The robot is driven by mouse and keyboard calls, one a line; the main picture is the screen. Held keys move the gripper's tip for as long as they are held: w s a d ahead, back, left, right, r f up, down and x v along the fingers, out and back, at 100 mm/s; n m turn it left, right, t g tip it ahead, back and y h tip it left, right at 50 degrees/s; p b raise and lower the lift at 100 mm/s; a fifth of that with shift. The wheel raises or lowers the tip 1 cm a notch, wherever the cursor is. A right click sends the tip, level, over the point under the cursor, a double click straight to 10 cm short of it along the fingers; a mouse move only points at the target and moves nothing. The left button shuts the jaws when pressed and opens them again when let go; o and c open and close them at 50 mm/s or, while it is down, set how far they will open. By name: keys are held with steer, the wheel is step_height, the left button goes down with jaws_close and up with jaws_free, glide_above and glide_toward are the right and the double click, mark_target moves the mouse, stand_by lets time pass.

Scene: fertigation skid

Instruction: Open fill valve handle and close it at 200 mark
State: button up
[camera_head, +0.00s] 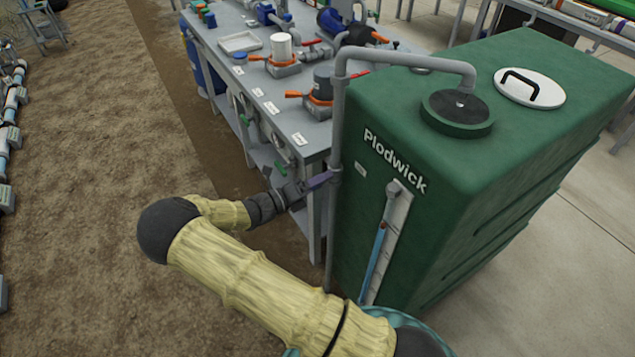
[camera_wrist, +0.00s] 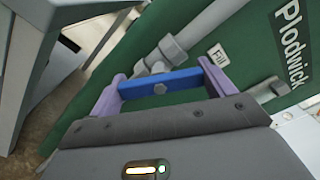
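The fill valve's blue handle (camera_wrist: 180,81) lies across the wrist view, with a bolt at its middle. It sits at an angle to the grey pipe (camera_wrist: 200,32) behind it. My gripper (camera_wrist: 160,85) has its two purple fingers at the handle's two ends, with no visible gap, so it looks shut on the handle. In the head view my gripper (camera_head: 322,180) is at the pipe beside the green tank (camera_head: 450,190); the handle is hidden there. The tank's level gauge (camera_head: 385,240) shows a blue column below a clear upper part. Its mark numbers are too small to read.
A white "Fill" label (camera_wrist: 218,55) is beside the valve. A grey bench (camera_head: 255,75) with pumps and orange-handled valves stands left of the tank. Bare soil (camera_head: 110,100) lies at left.

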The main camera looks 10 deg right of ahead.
steer(key=shift+m, duration=0.4)
steer(key=shift+m+p, duration=0.7)
steer(key=shift+m, duration=0.2)
steer(key=m+p, duration=0.1)
steer(key=m, duration=0.2)
steer(key=shift+m, duration=0.3)
steer(key=m, duration=0.6)
steer(key=shift+p, duration=0.3)
steer(key=o, duration=0.9)
